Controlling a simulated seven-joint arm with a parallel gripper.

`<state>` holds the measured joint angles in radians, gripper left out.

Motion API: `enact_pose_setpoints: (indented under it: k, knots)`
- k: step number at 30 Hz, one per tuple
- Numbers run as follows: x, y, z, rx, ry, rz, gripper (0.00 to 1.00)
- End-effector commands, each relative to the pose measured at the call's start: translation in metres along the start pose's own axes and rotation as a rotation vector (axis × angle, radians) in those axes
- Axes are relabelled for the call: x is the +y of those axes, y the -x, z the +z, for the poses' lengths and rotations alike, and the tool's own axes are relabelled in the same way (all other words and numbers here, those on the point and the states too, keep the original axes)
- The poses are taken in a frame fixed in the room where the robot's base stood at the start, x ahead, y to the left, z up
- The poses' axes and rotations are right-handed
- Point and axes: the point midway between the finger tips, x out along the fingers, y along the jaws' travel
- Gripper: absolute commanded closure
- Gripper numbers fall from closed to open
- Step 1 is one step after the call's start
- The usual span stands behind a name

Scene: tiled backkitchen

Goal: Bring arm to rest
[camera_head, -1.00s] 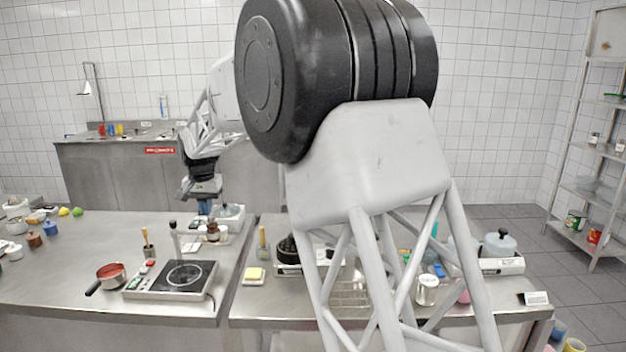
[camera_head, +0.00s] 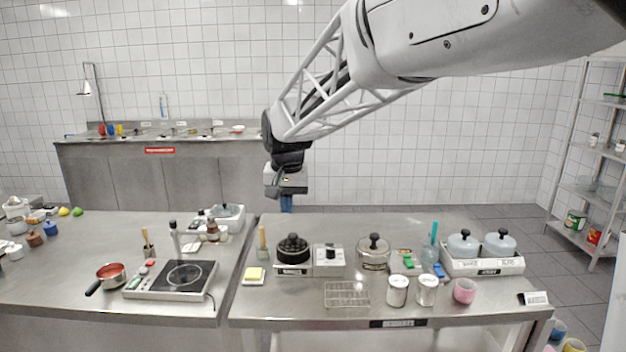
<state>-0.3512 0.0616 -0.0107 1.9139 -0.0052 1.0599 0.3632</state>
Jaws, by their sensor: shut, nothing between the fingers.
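My gripper (camera_head: 286,203) hangs below the wrist of my arm, pointing down, above the back edge of the steel tables near the gap between them. Its fingers are small and blue in the head view. They are together and hold nothing. My arm reaches in from the upper right, with its lattice forearm sloping down to the left. The gripper touches no object that I can see.
The left table holds a hot plate (camera_head: 172,280) and a red saucepan (camera_head: 111,272). A shelf (camera_head: 590,190) stands far right.

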Motion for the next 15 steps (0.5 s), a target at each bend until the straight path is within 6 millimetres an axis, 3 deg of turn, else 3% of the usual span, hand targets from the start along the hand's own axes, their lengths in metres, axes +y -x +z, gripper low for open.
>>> enact_pose_setpoints:
  k: [3,15]
  knots:
    - [0.026,0.007,0.021,0.009,-0.004,0.000,1.00]
    - [0.102,0.020,0.096,0.037,-0.005,0.004,1.00]
